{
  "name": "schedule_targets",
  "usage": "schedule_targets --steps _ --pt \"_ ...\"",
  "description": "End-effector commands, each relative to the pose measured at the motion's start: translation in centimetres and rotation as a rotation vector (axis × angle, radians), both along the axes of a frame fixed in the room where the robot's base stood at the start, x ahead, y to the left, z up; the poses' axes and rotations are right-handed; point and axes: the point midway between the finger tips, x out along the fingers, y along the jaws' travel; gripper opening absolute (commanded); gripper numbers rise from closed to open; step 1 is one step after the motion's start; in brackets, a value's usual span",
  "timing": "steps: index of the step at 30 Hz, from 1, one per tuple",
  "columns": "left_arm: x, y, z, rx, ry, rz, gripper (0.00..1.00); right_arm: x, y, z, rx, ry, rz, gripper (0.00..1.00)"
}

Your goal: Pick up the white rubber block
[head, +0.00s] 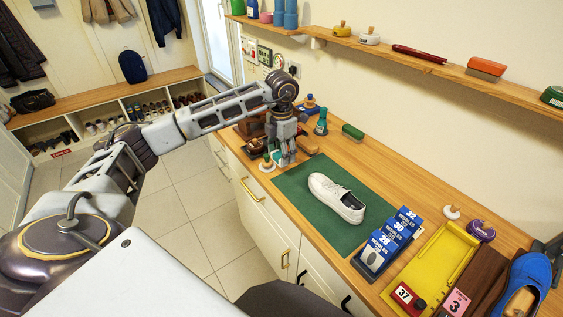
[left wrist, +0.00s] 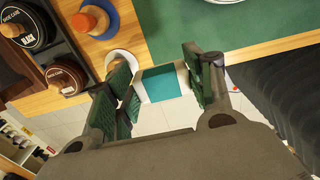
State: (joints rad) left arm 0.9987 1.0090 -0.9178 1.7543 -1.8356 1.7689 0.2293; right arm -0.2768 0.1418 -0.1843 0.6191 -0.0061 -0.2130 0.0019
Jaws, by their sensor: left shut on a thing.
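The white rubber block (left wrist: 166,84) shows in the left wrist view as a small block with a white band and a teal part. It sits between the green-padded fingers of my left gripper (left wrist: 167,92), which is shut on it. In the head view my left gripper (head: 283,160) points down at the far left corner of the green mat, over the counter's front side.
A white shoe (head: 336,197) lies on the green mat (head: 352,238). Blue size boxes (head: 388,240), a yellow tray (head: 437,268) and a blue shoe (head: 525,283) stand to the right. Polish tins (left wrist: 68,78) and a round brush (left wrist: 92,22) are close by the gripper. A shelf (head: 420,62) runs above.

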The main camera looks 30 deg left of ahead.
Motion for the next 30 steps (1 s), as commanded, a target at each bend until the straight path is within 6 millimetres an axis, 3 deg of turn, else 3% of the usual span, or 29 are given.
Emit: schedule_targets --steps 6,19,20,24,30 --pt "0.0 0.0 1.3 0.001 -0.001 -0.001 0.3 0.2 -0.4 0.0 -0.005 -0.002 0.001 0.4" --pt "0.0 0.0 1.4 0.0 0.0 -0.001 0.3 0.2 -1.1 0.0 -0.012 -0.002 0.003 0.4" --pt "0.0 0.0 1.4 0.0 0.0 -0.001 0.52 0.2 -1.1 0.0 -0.012 -0.002 0.003 0.4" --pt "0.0 0.0 1.4 0.0 0.0 -0.001 0.34 0.2 -0.9 0.0 -0.01 -0.002 0.002 0.4" --pt "0.0 0.0 1.4 0.0 0.0 -0.001 0.34 0.2 -0.1 0.0 -0.001 -0.002 -0.001 0.4"
